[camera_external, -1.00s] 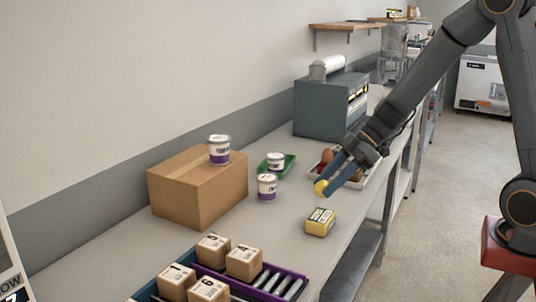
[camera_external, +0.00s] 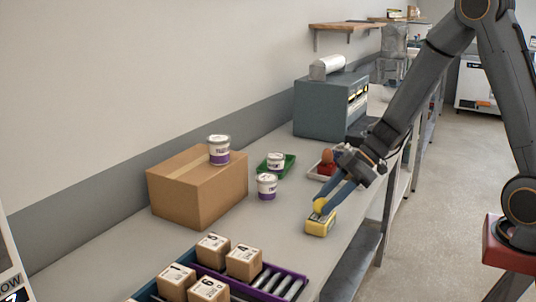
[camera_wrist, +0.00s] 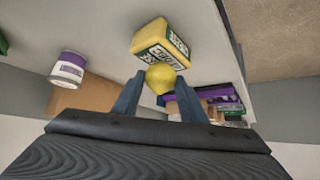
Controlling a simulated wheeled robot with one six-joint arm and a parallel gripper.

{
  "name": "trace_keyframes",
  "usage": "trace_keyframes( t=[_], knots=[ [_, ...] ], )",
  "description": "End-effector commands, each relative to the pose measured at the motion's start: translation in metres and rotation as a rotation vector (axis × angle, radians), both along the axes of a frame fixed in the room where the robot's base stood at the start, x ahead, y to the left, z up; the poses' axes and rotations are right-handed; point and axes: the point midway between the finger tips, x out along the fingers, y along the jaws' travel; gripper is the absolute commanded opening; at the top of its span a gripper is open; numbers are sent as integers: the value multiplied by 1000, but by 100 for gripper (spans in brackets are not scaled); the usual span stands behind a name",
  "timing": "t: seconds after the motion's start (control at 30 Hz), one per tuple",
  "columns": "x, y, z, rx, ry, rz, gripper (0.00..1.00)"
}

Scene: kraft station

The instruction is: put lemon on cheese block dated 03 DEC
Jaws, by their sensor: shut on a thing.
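The yellow lemon (camera_external: 320,204) is between the fingertips of my gripper (camera_external: 325,203), which is shut on it. In the external view the lemon is right at the top of the yellow cheese block (camera_external: 320,224); whether it touches the block I cannot tell. In the wrist view the lemon (camera_wrist: 160,77) sits between the two fingers, in front of the cheese block (camera_wrist: 160,43), which has a dark and white printed label. The date on the label is too small to read. Only one cheese block is in view.
A cardboard box (camera_external: 200,187) bears a white and purple tub (camera_external: 219,150). Another tub (camera_external: 266,186) and a green tray (camera_external: 287,164) stand nearby. A purple tray (camera_external: 293,273) with several small boxes is at the front.

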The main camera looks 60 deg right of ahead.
Motion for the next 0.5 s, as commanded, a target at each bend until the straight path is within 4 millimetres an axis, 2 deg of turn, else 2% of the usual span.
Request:
trace_keyframes(
  t=[0.03, 0.07, 0.17, 0.5],
  knots=[
    [0, 0, -1, 0, 0, 0, 15],
    [0, 0, -1, 0, 0, 0, 42],
    [0, 0, 0, 0, 0, 0, 57],
    [0, 0, 1, 0, 0, 0, 57]
  ],
)
